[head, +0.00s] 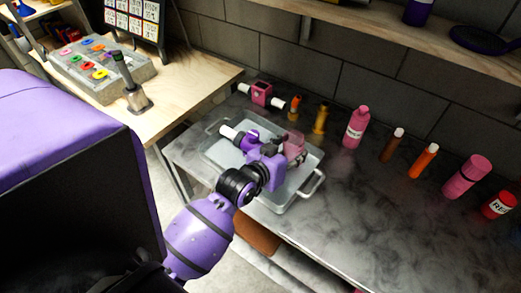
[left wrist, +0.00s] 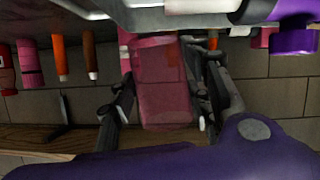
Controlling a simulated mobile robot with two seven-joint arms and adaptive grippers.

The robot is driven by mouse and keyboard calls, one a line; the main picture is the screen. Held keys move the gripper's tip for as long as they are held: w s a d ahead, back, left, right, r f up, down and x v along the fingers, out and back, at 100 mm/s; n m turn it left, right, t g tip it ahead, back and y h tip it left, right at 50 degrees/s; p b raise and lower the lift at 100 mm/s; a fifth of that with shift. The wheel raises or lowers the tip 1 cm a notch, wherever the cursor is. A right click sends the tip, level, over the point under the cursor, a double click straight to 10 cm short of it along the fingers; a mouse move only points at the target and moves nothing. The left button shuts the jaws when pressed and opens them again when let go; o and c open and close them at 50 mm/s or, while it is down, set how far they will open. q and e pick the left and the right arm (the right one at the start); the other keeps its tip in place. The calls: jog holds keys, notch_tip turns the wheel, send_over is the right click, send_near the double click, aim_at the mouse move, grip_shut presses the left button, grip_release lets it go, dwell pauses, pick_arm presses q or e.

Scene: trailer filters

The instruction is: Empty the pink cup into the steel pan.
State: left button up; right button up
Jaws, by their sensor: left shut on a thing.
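The pink cup (head: 294,147) is translucent and sits in my left gripper (head: 283,153), over the right part of the steel pan (head: 303,190). In the left wrist view the cup (left wrist: 163,85) fills the space between the two dark fingers (left wrist: 165,105), which are shut on it. That view is upside down, with the shelf at the bottom. I cannot tell the cup's exact tilt or what is inside it. A white cylinder with a purple part (head: 240,137) lies in the pan, partly hidden by my gripper. My right gripper is not in view.
A pink block with white ends (head: 262,94) lies behind the pan. Orange and yellow bottles (head: 320,120), a pink bottle (head: 356,127) and several other containers line the wall to the right. The counter front right (head: 370,220) is clear. A shelf (head: 400,35) hangs above.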

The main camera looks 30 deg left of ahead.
aim_at(301, 138)
pick_arm(q)
jog(key=shift+d+f+m, duration=0.1)
jog(key=shift+d+m, duration=0.25)
jog(key=shift+m, duration=0.15)
jog(key=shift+y, duration=0.3)
jog(key=shift+r, duration=2.5)
